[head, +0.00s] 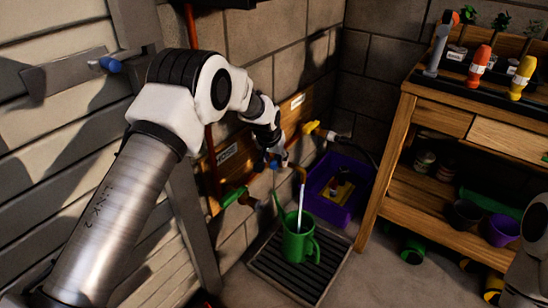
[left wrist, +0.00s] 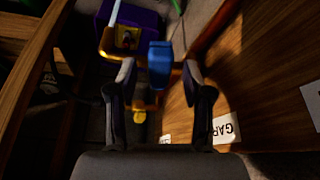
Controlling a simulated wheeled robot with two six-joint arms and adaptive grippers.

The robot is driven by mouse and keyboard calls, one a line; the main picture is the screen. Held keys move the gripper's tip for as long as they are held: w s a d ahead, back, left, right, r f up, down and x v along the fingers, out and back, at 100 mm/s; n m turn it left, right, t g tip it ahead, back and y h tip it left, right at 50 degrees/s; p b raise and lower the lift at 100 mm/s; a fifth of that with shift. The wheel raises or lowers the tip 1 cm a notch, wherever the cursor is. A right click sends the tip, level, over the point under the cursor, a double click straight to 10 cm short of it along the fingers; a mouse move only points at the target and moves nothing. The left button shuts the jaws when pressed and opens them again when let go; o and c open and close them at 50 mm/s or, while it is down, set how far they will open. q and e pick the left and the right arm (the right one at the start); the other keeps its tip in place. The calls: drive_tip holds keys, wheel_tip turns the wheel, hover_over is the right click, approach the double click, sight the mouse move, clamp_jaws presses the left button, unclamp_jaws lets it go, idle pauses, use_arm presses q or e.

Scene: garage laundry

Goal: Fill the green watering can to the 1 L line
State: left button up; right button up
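The green watering can (head: 299,244) stands upright on a dark slatted drain tray (head: 268,270) under a brass spout (head: 300,173). A pale water stream (head: 300,210) runs from the spout into the can. It also shows in the left wrist view (left wrist: 114,14). The water level and the 1 L line cannot be made out. My left gripper (head: 274,158) is at the wall tap with the blue handle (left wrist: 160,62). In the left wrist view its fingers (left wrist: 158,85) are apart on either side of the handle, with gaps visible. My right gripper is out of view.
A green-handled tap (head: 236,196) and a yellow-handled tap (head: 312,128) flank the blue one. A purple crate (head: 334,190) stands behind the can. A wooden bench (head: 400,150) with bottles and pots fills the right.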

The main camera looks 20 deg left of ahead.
use_arm(q)
drive_tip(key=shift+r, duration=0.1)
drive_tip(key=v, duration=1.1)
drive_tip(key=shift+s+r, duration=0.15)
drive_tip(key=shift+r, duration=0.25)
